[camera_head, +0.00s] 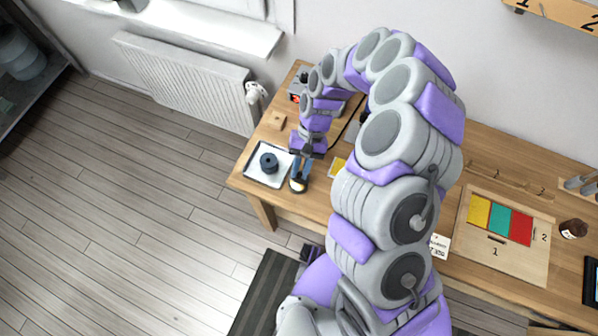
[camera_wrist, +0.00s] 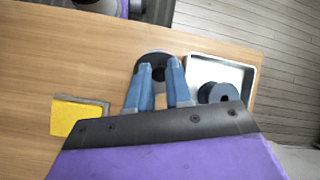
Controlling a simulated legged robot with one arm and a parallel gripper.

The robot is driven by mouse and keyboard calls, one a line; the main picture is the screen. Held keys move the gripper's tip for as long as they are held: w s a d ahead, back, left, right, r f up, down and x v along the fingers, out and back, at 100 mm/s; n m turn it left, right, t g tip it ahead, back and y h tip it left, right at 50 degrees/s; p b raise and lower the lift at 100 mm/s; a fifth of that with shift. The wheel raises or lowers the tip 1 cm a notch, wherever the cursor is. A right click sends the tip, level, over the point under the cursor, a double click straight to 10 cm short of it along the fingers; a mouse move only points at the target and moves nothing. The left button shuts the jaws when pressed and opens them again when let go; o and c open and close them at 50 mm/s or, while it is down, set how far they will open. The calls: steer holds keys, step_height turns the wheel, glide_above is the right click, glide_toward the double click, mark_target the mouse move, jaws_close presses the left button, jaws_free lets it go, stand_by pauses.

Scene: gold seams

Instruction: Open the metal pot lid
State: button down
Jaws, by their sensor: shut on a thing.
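The metal pot lid (camera_wrist: 151,57) shows in the wrist view as a round grey disc with a dark middle, just left of the white tray. My gripper (camera_wrist: 158,72) has its two blue fingers around the dark middle part and is shut on it. The fingers hide the near side of the lid and most of what is under it. In the head view my gripper (camera_head: 299,178) is low at the table's left front edge, right of the tray. The pot itself cannot be told apart there.
A white tray (camera_head: 252,174) holding a black spool (camera_head: 268,161) stands close left of my gripper in the head view. A board with coloured tiles (camera_head: 500,258) is far right. The table edge is close.

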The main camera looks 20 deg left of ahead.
steer(key=shift+w+f+g+b, duration=0.2)
steer(key=shift+w+g+b, duration=0.45)
steer(key=shift+g+b, duration=0.5)
steer(key=shift+w+d+r+g, duration=0.15)
steer(key=shift+w+g, duration=0.3)
steer(key=shift+g, duration=0.3)
steer(key=shift+w+r+g+y+p, duration=0.15)
steer(key=shift+w+g+p, duration=0.2)
steer(key=shift+g+p, duration=0.35)
steer(key=shift+w+g+y+p, duration=0.15)
steer(key=shift+w+g+p, duration=0.15)
steer(key=shift+g+p, duration=0.4)
